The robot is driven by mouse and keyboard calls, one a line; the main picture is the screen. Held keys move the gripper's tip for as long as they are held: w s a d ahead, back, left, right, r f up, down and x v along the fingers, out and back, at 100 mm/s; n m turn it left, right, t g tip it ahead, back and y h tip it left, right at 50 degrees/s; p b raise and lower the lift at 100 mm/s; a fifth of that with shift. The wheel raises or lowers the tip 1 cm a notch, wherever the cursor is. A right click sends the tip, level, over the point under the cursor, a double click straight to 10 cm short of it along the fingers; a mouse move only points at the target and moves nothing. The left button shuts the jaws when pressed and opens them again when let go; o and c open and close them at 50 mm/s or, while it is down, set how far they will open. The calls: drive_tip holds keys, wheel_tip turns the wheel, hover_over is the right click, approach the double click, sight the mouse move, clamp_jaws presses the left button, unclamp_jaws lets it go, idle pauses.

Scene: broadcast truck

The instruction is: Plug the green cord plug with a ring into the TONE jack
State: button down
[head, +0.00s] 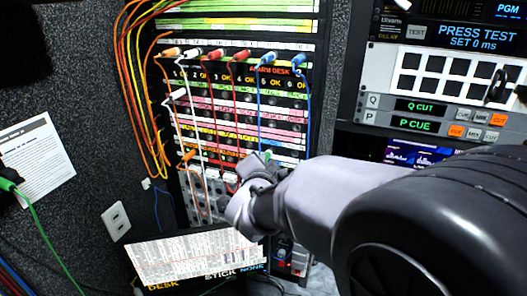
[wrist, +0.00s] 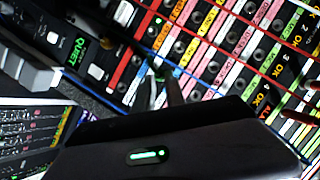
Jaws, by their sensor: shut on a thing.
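My gripper (head: 262,163) is at the lower right of the patch panel (head: 215,115), close to its face. It is shut on a small green plug, mostly hidden by the fingers; a bit of green shows at the fingertips. In the wrist view the fingers (wrist: 162,88) reach toward the rows of dark jacks and coloured label strips. I cannot see a ring on the held plug, nor whether its tip touches a jack. Another green plug (head: 8,184), with a green cord, is at the far left edge. I cannot read a TONE label in either view.
Orange, white, red and blue cords (head: 262,95) hang across the panel's front, near my gripper. A printed sheet (head: 195,255) lies below the panel. A rack with a button unit (head: 450,75) stands at the right. A wall plate (head: 116,222) is at the left.

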drive_tip(key=shift+w+d, duration=0.1)
drive_tip(key=shift+w, duration=0.1)
drive_tip(key=shift+w+d, duration=0.1)
drive_tip(key=shift+w, duration=0.2)
drive_tip(key=c, duration=1.3)
unclamp_jaws()
drive_tip(key=p+v, duration=0.2)
drive_tip(key=v, duration=1.5)
drive_tip(key=shift+s, duration=0.25)
